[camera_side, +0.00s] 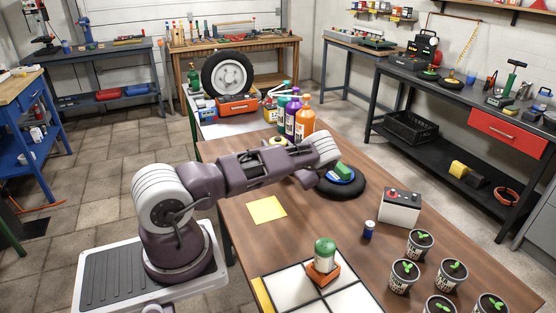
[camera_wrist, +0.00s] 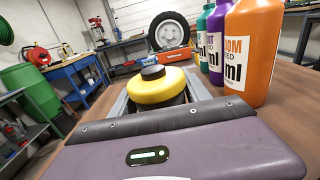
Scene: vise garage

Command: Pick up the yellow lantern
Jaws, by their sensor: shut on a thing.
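The yellow lantern (camera_wrist: 158,88) is in the middle of the wrist view, with a round yellow body, a dark cap and a dark part below. My gripper (camera_wrist: 160,92) is shut on it, with one grey finger on each side. In the side view a small yellow part of the lantern (camera_side: 277,142) shows just beyond my arm, left of the bottles. The rest of it and my fingers are hidden there by my arm. I cannot tell whether the lantern touches the table.
Orange (camera_side: 305,120), purple (camera_side: 291,117) and green bottles stand close to the right of my gripper. A black tire (camera_side: 343,188) lies right of my wrist. A white battery (camera_side: 399,208) and several potted seedlings stand at the front right. A yellow sheet (camera_side: 267,209) lies flat.

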